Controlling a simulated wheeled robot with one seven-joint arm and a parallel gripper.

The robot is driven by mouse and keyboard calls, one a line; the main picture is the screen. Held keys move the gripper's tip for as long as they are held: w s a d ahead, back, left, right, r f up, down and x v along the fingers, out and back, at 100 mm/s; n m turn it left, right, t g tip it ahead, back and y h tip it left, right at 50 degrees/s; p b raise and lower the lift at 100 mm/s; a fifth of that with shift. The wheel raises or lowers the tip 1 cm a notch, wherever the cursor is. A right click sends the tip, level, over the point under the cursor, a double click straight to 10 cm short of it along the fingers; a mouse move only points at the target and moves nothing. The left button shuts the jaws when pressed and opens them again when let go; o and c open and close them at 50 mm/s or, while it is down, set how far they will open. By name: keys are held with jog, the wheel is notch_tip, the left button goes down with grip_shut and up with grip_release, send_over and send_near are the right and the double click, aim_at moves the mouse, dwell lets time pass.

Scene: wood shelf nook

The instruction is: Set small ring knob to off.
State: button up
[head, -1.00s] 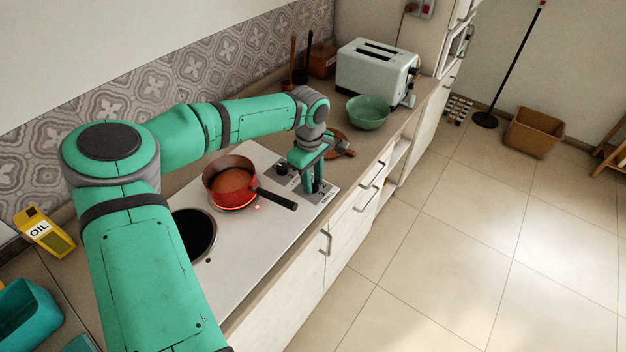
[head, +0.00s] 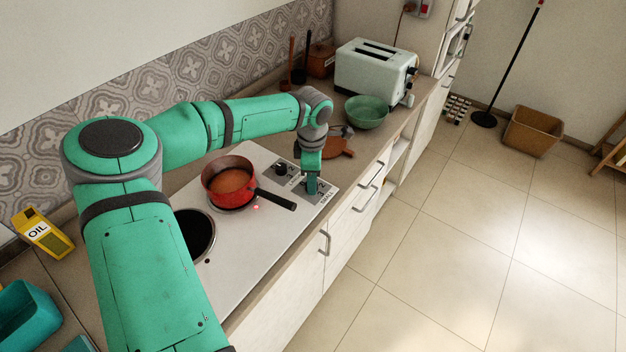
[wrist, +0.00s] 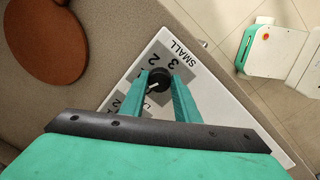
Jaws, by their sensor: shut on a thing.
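The small ring knob (wrist: 158,79) is a black dial beside the word SMALL and printed numbers in the wrist view. Its white pointer mark points to the lower left there, away from the 2 and 3; I cannot read an off mark. My gripper (wrist: 160,82) has its two green fingers closed on either side of the knob. In the head view my gripper (head: 312,188) points down at the front right corner of the white hob (head: 262,232), and its fingers hide the knob.
A red pan (head: 229,183) stands on the hob, its black handle (head: 276,200) reaching close to my gripper. A red light (head: 256,207) shows by the pan. Another black knob (head: 282,168) sits behind my gripper. A brown board (head: 338,147) and green bowl (head: 366,112) lie beyond.

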jog(key=shift+a+n, duration=0.15)
jog(key=shift+n, duration=2.15)
jog(key=shift+f, duration=0.1)
jog(key=o, duration=1)
jog(key=shift+o, duration=0.2)
jog(key=shift+r, duration=0.25)
notch_tip(320, 180, up, 10)
jog(key=shift+s+r, duration=0.2)
jog(key=shift+s, duration=0.15)
